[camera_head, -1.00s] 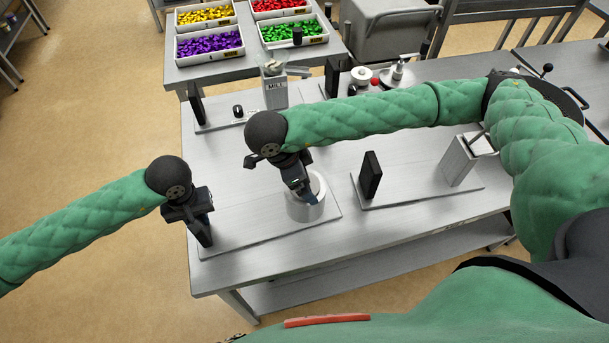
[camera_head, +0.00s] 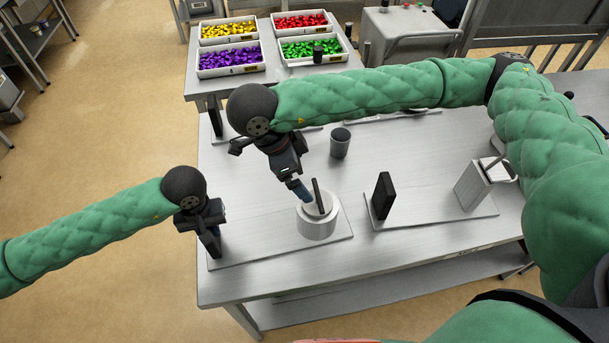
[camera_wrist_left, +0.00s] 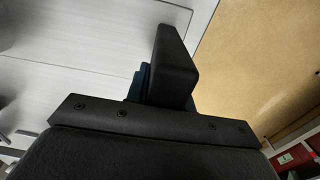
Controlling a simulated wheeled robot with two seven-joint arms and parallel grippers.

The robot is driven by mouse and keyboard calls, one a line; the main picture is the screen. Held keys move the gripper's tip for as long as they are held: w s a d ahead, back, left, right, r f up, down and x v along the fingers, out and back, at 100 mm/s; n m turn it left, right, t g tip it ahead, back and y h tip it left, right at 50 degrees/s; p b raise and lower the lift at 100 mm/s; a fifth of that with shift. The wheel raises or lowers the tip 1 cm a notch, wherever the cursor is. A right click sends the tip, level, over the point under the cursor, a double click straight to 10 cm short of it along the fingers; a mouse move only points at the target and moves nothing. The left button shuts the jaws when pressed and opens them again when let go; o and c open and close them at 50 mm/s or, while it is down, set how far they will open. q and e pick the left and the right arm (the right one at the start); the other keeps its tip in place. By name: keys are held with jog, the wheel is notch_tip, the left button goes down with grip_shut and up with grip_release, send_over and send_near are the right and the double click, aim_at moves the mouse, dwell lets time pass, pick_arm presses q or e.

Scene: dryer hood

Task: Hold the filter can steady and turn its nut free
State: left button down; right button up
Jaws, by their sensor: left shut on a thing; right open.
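The filter can (camera_head: 316,226), a pale round can, stands upright on a flat plate (camera_head: 262,246) near the table's front. A dark narrow bar (camera_head: 318,196) sticks up, slightly tilted, from its open top. I cannot make out the nut. My left gripper (camera_head: 209,238) is shut on a black upright block at the plate's left end; this block (camera_wrist_left: 176,68) fills the middle of the left wrist view.
A grey cup (camera_head: 340,143) stands behind the can. Trays of coloured pieces (camera_head: 230,58) sit on the back table.

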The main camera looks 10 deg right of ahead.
pick_arm(q)
jog(key=shift+s+f, duration=0.15)
jog(key=shift+f, duration=0.2)
jog(key=c, duration=1.2)
grip_release()
jog(key=shift+o, duration=0.4)
jog(key=shift+r, duration=0.1)
jog(key=shift+w+r, duration=0.1)
jog(key=shift+w, duration=0.1)
